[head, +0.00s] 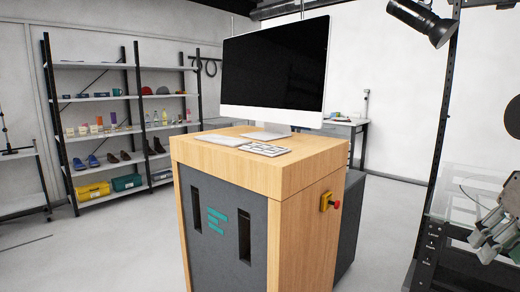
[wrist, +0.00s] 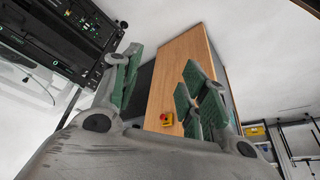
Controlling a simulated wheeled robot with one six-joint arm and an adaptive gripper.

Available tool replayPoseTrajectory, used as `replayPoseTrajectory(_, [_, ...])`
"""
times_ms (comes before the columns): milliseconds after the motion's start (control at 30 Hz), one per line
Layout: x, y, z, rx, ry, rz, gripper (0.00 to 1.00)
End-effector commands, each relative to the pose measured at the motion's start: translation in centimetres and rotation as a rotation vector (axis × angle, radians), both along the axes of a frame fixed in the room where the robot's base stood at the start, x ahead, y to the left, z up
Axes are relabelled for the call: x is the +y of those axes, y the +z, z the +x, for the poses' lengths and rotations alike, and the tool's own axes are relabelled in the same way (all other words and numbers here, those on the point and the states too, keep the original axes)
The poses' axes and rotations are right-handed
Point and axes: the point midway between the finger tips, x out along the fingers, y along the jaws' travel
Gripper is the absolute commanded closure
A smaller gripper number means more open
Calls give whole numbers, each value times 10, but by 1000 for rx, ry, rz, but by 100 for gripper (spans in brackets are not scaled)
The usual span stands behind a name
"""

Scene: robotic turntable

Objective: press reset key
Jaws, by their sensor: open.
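A key labelled reset cannot be made out in either view. A light keypad (head: 264,149) with dark-edged keys lies on top of the wooden cabinet (head: 305,240); its markings are too small to read. A red button on a yellow box (head: 328,201) is on the cabinet's right side, and the yellow box also shows in the wrist view (wrist: 167,118), between the fingers in the picture. My gripper (head: 480,240) is at the right edge of the head view, apart from the cabinet. In the wrist view my gripper (wrist: 163,62) has its green-padded fingers spread, with nothing held.
A monitor (head: 273,68) stands on the cabinet, with a flat white keyboard-like item (head: 222,140) in front. A dark rack (head: 433,235) with a clear panel stands near my gripper. Shelves (head: 95,96) line the left wall.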

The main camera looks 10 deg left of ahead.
Motion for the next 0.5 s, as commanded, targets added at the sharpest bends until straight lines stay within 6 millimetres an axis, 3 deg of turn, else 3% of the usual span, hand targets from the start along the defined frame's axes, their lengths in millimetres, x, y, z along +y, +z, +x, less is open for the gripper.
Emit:
replayPoseTrajectory(33, [0,0,0,0,0,0,72])
replayPoseTrajectory(200, [0,0,0,0,0,0,100])
replayPoseTrajectory(500, [0,0,0,0,0,0,100])
